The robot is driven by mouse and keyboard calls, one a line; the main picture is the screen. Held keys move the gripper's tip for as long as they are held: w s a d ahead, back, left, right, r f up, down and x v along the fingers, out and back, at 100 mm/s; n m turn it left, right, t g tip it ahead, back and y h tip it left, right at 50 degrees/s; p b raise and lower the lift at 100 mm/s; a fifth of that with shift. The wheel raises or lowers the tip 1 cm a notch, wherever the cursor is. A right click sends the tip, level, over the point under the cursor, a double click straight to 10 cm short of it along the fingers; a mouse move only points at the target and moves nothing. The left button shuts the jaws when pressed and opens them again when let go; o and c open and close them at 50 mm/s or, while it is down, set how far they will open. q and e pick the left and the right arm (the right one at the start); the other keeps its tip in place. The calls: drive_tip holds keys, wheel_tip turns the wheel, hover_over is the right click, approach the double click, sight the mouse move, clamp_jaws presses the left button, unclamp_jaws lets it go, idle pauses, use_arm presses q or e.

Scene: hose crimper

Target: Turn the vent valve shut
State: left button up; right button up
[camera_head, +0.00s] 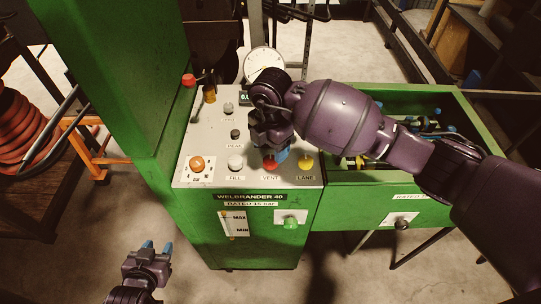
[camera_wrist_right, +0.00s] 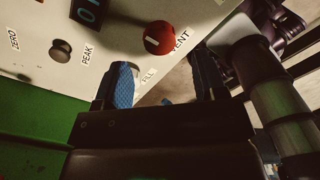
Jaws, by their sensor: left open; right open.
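The red vent valve knob (camera_head: 270,165) is on the sloping top panel of the green machine, above the label VENT, between a white FILL knob and a yellow LANE knob. My right gripper (camera_head: 277,154) is open just behind and above it, partly covering the panel there. In the right wrist view the red knob (camera_wrist_right: 159,38) lies beyond the fingertips of the open gripper (camera_wrist_right: 160,82), apart from them; nothing is between the fingers. My left gripper (camera_head: 157,246) is open and empty, low in front of the machine at the left.
The white knob (camera_head: 235,162) and yellow knob (camera_head: 305,162) flank the red one closely. A dial gauge (camera_head: 264,62) stands behind the panel. A green tray (camera_head: 460,115) is at the right, under my right arm. A green column (camera_head: 125,80) rises at the left.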

sight(271, 160)
drive_tip(key=shift+f, duration=2.45)
drive_tip(key=shift+c, duration=0.3)
drive_tip(key=c, duration=0.9)
drive_tip(key=shift+o, duration=0.2)
